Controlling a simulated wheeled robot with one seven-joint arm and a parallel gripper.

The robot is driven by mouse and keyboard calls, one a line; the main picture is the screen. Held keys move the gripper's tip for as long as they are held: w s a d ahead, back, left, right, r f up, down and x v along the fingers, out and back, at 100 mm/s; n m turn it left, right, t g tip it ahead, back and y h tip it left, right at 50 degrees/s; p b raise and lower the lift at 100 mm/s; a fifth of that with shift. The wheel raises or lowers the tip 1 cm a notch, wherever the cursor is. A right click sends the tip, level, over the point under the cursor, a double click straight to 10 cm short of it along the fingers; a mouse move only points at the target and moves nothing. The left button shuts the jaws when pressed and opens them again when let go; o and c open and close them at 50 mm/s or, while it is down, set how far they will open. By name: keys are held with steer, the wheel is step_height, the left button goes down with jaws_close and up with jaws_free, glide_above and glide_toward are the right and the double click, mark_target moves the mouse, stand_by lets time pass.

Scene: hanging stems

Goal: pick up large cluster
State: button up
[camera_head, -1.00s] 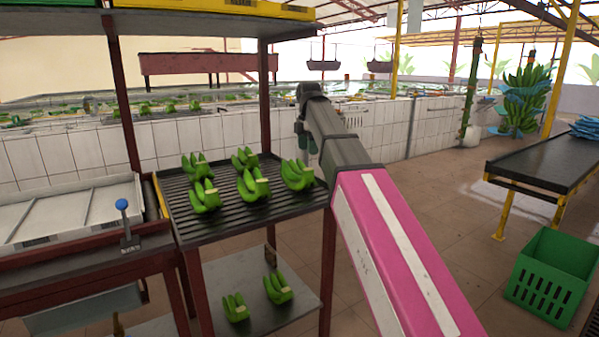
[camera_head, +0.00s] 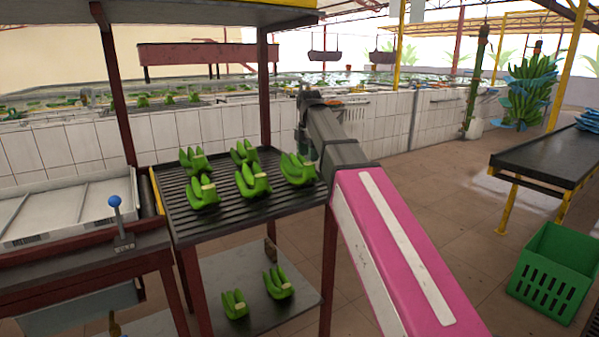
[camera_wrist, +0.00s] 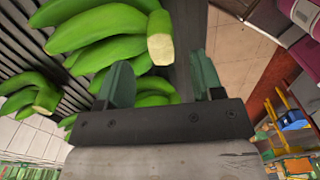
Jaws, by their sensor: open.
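Several green banana clusters lie on the black ridged shelf of a red-framed rack. The cluster at the shelf's right end (camera_head: 298,170) is among the larger ones; I cannot tell for certain which is the largest. In the wrist view a big cluster (camera_wrist: 98,28) with a pale cut crown fills the upper left, just ahead of my gripper. My gripper (camera_wrist: 162,76) is open, its two green-grey fingers apart with nothing held between them. The left finger overlaps the bananas in the picture; contact cannot be told. In the head view my gripper is mostly hidden behind the wrist, beside the right cluster.
A lower shelf (camera_head: 252,312) holds two more clusters. The rack's red post (camera_head: 328,265) and upper shelf (camera_head: 200,17) bound the space. A blue-knobbed lever (camera_head: 118,222) stands at left. A green crate (camera_head: 553,275) and black conveyor (camera_head: 545,155) are at right; floor between is clear.

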mark_target(298, 168)
step_height(298, 168, down, 3)
steer(key=shift+d+f, duration=0.1)
steer(key=shift+f, duration=0.1)
steer(key=c, duration=1.1)
jaws_close()
steer(key=shift+r, duration=0.15)
